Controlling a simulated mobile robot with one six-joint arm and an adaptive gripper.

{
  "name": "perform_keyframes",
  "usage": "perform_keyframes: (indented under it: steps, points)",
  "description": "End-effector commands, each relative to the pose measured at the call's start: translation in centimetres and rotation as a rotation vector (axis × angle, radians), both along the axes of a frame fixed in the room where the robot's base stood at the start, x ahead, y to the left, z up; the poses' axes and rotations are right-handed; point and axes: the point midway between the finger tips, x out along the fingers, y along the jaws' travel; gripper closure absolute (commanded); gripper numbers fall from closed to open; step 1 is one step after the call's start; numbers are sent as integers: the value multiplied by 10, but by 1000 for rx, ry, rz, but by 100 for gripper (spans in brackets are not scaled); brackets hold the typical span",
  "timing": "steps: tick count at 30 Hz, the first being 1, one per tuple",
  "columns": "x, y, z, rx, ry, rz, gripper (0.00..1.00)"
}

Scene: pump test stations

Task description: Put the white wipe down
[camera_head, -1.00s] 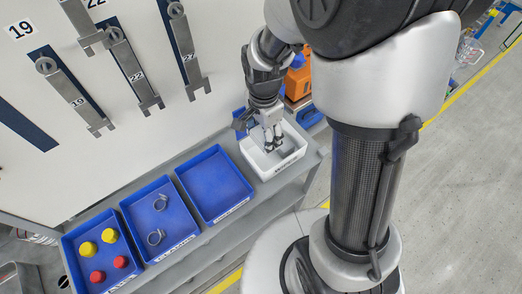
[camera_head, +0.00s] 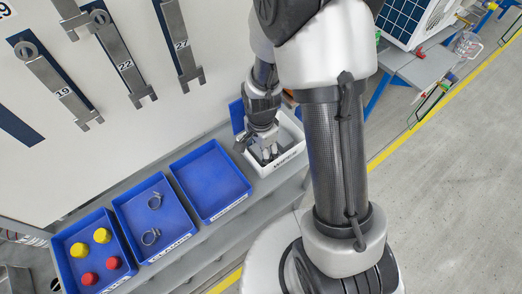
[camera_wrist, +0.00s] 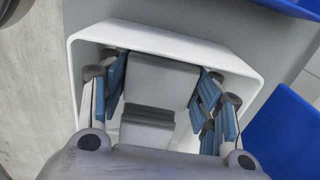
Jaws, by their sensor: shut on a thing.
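The white wipe (camera_wrist: 165,75) shows pale grey in the wrist view, like a folded block between my fingers. My gripper (camera_wrist: 163,100) is shut on it, with blue finger pads on both sides. The white bin (camera_wrist: 165,38) surrounds the fingers and the wipe. In the head view my gripper (camera_head: 268,155) points down into this bin (camera_head: 284,164), whose front label seems to read "WIPES". The wipe is not clear in the head view. I cannot tell whether it touches the bin floor.
An empty blue tray (camera_head: 212,184) stands left of the bin. Further left are a blue tray (camera_head: 158,218) with metal clamps and a blue tray (camera_head: 93,248) with yellow and red caps. Metal tools hang on the wall (camera_head: 130,115). Open floor lies right.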

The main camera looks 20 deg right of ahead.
Motion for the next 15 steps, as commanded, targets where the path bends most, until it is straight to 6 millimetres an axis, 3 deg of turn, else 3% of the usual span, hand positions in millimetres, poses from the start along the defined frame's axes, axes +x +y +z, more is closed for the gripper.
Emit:
perform_keyframes:
  steps: [5, 6, 9, 15]
  points:
    - [0, 0, -4, 0, 0, 0, 69]
    - [0, 0, -3, 0, 0, 0, 41]
    - [0, 0, -3, 0, 0, 0, 34]
    - [0, 0, -3, 0, 0, 0, 34]
